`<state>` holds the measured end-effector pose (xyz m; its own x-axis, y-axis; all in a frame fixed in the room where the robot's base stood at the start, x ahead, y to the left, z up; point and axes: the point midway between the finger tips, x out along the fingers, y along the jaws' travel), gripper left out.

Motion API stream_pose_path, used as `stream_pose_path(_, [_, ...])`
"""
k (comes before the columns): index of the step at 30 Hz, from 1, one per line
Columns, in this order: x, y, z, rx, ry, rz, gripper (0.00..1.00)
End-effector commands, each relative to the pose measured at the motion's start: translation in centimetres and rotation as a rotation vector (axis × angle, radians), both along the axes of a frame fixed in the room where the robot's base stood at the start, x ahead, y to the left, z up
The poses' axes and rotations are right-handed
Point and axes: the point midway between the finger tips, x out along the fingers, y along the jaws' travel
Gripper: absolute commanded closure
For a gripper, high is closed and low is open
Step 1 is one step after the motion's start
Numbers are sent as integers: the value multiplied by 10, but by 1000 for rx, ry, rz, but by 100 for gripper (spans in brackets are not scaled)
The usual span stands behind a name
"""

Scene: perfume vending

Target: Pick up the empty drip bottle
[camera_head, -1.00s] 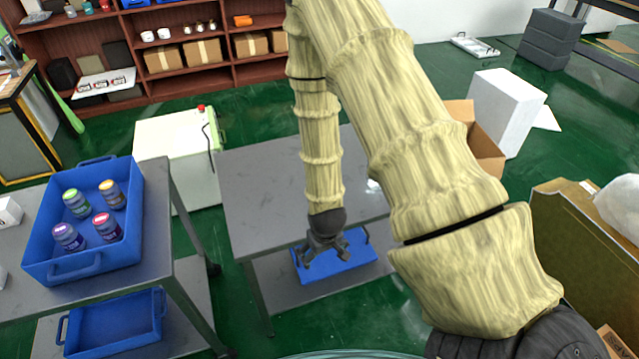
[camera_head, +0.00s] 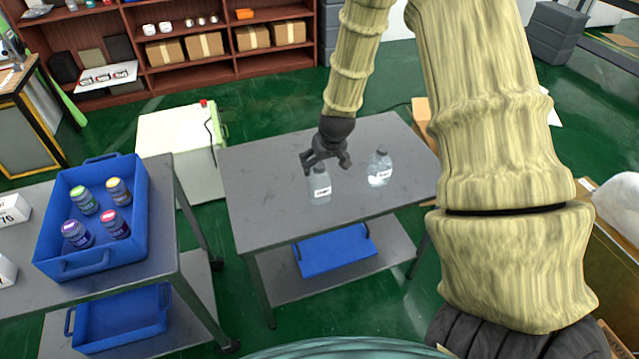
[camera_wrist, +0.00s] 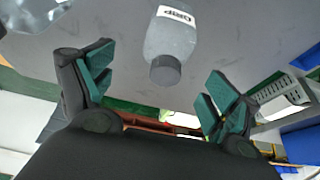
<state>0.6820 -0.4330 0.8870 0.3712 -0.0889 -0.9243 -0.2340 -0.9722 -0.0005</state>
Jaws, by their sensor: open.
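Two clear bottles stand upright on the grey table (camera_head: 270,205). The left bottle (camera_head: 320,190) looks greyish and see-through, with a white label and a grey cap. In the wrist view this bottle (camera_wrist: 172,38) has a "DRIP" label and its cap faces my gripper. The right bottle (camera_head: 380,170) looks brighter, and its edge shows at the upper left of the wrist view (camera_wrist: 38,15). My gripper (camera_head: 326,168) is open and empty, just above the left bottle, whose cap lies between the spread fingers in the wrist view. Contact cannot be told.
A blue tray (camera_head: 335,252) lies on the table's lower shelf. At left, a blue crate (camera_head: 97,263) holds several small capped bottles on another table. A white cabinet (camera_head: 180,150) stands behind. The table's left part is clear.

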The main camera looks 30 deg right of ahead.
Motion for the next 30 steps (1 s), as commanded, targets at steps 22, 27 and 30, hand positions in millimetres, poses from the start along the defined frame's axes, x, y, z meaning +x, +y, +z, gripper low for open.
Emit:
stream_pose_path(22, [18, 0, -45, 1, 2, -1, 12])
stream_pose_path(27, [24, 1, -60, 0, 1, 0, 12])
stream_pose_path(30, [27, 1, -67, 0, 1, 0, 12])
